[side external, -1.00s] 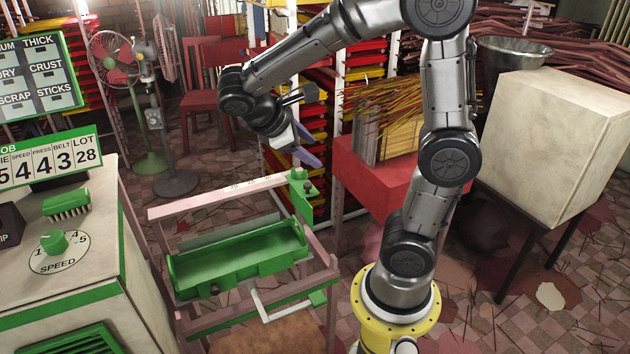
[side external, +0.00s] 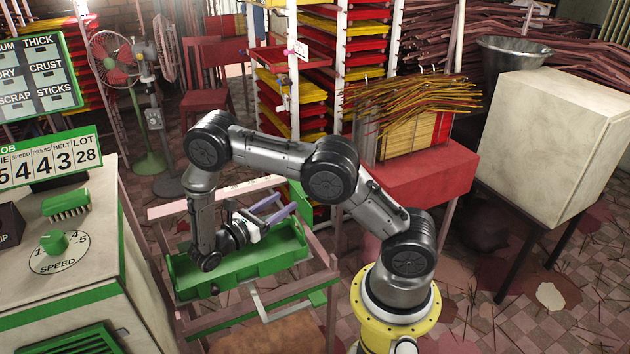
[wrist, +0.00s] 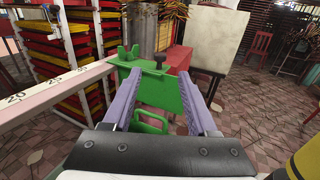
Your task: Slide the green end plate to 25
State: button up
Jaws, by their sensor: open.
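The green end plate (wrist: 160,86) stands at the far end of the pale pink numbered rail (wrist: 50,90) in the wrist view. It has an upright lug and a dark knob on top. In the side view the plate (side external: 300,198) is partly hidden behind my fingers. My gripper (wrist: 161,82) is open, its purple fingers on either side of the plate in the wrist picture. I cannot tell whether they touch it. In the side view my gripper (side external: 284,206) is over the right part of the green trough (side external: 235,275). A 20 is readable on the rail, left of the plate.
The pink frame (side external: 325,285) surrounds the trough. A red table (side external: 425,178) with incense sticks stands behind to the right, and tray racks (side external: 290,95) stand behind. A control cabinet (side external: 75,290) is at left.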

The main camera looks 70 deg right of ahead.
jog(key=x, duration=1.3)
jog(key=shift+s+d+r, duration=0.1)
jog(key=shift+s+d, duration=0.05)
jog(key=shift+d, duration=0.1)
grip_shut()
dwell(0.9)
